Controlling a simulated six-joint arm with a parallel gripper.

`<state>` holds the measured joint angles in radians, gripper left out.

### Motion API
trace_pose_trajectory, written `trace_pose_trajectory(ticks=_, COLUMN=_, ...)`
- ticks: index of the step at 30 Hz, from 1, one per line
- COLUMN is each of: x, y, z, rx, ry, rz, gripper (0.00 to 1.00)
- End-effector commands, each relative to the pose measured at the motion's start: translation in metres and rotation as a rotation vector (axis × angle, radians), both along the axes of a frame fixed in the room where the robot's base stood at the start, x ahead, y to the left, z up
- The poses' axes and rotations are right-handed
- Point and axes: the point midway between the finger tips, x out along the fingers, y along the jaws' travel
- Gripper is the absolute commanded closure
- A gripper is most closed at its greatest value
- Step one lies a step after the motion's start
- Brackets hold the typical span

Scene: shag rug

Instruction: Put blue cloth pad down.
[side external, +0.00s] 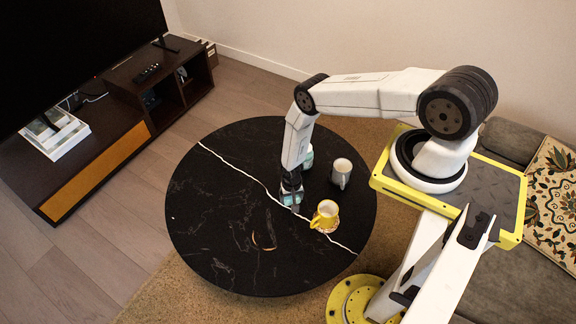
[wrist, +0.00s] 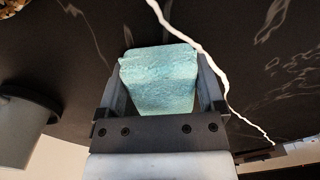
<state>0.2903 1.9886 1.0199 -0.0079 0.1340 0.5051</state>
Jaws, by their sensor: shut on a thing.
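The blue cloth pad (wrist: 158,75) is a light teal, rough-textured block in the wrist view. My gripper (wrist: 163,62) is shut on it, with one dark finger along each side. In the side external view my gripper (side external: 291,199) points down over the middle right of the round black table (side external: 220,230), close to its white vein. The pad is mostly hidden by the gripper there. I cannot tell whether the pad touches the tabletop.
A yellow mug (side external: 326,216) stands just right of my gripper, and a grey mug (side external: 341,172) stands up and right of it. The grey mug also shows at the left of the wrist view (wrist: 22,118). The table's left half is clear, with thin brownish curved marks near its front.

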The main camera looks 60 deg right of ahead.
Motion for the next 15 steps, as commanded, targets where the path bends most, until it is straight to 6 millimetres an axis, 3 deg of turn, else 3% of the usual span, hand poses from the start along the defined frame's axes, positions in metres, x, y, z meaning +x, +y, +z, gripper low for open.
trace_pose_trajectory(ticks=4, x=0.0001, y=0.0, z=-0.0029, rx=0.0, ry=0.0, rz=0.0, gripper=0.87)
trace_pose_trajectory(ticks=5, x=0.0, y=0.0, z=-0.0032, rx=0.0, ry=0.0, rz=0.0, gripper=0.1)
trace_pose_trajectory(ticks=6, x=0.0, y=0.0, z=-0.0029, rx=0.0, ry=0.0, rz=0.0, gripper=0.0)
trace_pose_trajectory(ticks=15, x=0.0001, y=0.0001, z=-0.0026, rx=0.0, ry=0.0, rz=0.0, gripper=0.0)
